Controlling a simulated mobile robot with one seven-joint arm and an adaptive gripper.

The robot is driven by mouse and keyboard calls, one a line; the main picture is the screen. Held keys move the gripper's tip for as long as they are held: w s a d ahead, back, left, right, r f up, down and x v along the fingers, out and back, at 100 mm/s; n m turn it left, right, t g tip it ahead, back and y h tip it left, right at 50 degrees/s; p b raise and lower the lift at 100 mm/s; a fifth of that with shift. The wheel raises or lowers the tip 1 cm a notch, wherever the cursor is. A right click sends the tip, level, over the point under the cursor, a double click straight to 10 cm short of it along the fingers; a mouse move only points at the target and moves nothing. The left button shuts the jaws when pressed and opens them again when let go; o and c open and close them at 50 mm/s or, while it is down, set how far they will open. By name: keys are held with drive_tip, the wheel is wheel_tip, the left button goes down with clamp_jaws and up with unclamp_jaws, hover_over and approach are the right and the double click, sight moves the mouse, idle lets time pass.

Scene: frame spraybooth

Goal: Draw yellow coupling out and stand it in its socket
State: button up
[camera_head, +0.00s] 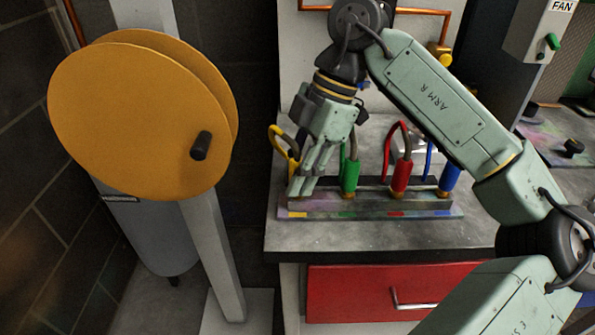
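The yellow coupling (293,163) shows in the head view at the left end of a rack (375,208), with its looped yellow hose above it. Its lower part is hidden behind my gripper (303,186). My gripper points down at the rack's left end, its fingers in front of and beside the coupling. I cannot tell whether the fingers touch it or how far apart they are. The rack's front edge bears yellow, green, red and blue marks; the yellow mark is below my fingertips. The yellow socket itself is hidden.
Green (350,176), red (400,178) and blue (449,180) couplings stand in the rack to the right, with hoses rising. The grey worktop (380,237) is bare in front. A large orange reel (135,118) stands left. A red drawer (350,292) is below.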

drive_tip(key=o, duration=0.5)
